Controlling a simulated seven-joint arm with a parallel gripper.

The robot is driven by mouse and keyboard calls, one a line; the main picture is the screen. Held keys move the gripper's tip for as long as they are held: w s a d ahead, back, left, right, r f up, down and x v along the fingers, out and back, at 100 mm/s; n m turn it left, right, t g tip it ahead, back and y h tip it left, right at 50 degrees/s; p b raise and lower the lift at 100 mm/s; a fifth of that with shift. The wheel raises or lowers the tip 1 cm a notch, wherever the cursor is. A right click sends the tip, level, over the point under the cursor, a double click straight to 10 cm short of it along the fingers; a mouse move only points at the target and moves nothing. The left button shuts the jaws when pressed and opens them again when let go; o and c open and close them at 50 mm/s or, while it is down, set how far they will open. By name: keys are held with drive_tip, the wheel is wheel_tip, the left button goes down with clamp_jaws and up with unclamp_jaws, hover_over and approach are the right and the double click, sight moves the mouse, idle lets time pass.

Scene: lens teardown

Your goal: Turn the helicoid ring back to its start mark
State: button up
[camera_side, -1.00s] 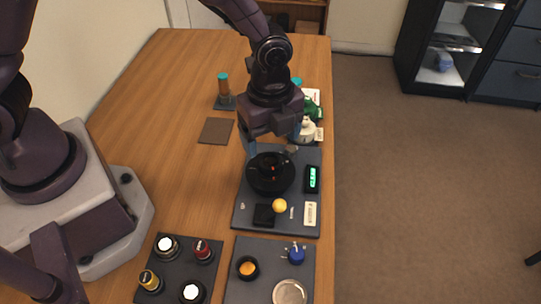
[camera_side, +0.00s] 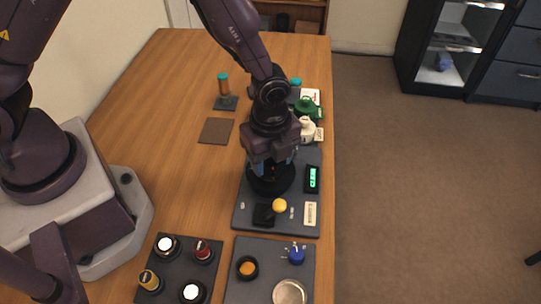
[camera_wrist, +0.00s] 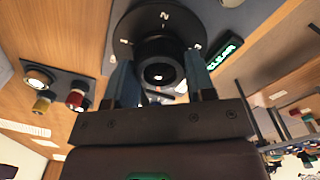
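The helicoid ring (camera_side: 270,184) is a black round part on a dark grey board (camera_side: 245,218), partly hidden under my gripper in the side view. In the wrist view it shows as a black disc (camera_wrist: 128,24) with white marks and a narrower black barrel (camera_wrist: 158,60) in its middle. My gripper (camera_side: 270,162) points down over it. Its two blue fingers stand apart, one on each side of the barrel, in the wrist view (camera_wrist: 160,80). A small gap seems to show beside the barrel; contact is not clear. The start mark cannot be told apart.
A green-lit display (camera_side: 312,179) stands right of the ring. A yellow ball-topped knob (camera_side: 279,205) and a label plate (camera_side: 310,214) are in front. Boards with several knobs lie nearer. A white pot (camera_side: 307,132) and green part (camera_side: 308,107) stand behind. The left tabletop is mostly clear.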

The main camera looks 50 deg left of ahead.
drive_tip(key=shift+n, duration=0.3)
drive_tip(key=n, duration=0.4)
drive_tip(key=shift+n, duration=0.3)
drive_tip(key=n, duration=1)
drive_tip(key=shift+n, duration=0.4)
drive_tip(key=n, duration=0.5)
drive_tip(key=shift+n, duration=0.3)
drive_tip(key=o, duration=0.9)
drive_tip(key=shift+o, duration=0.2)
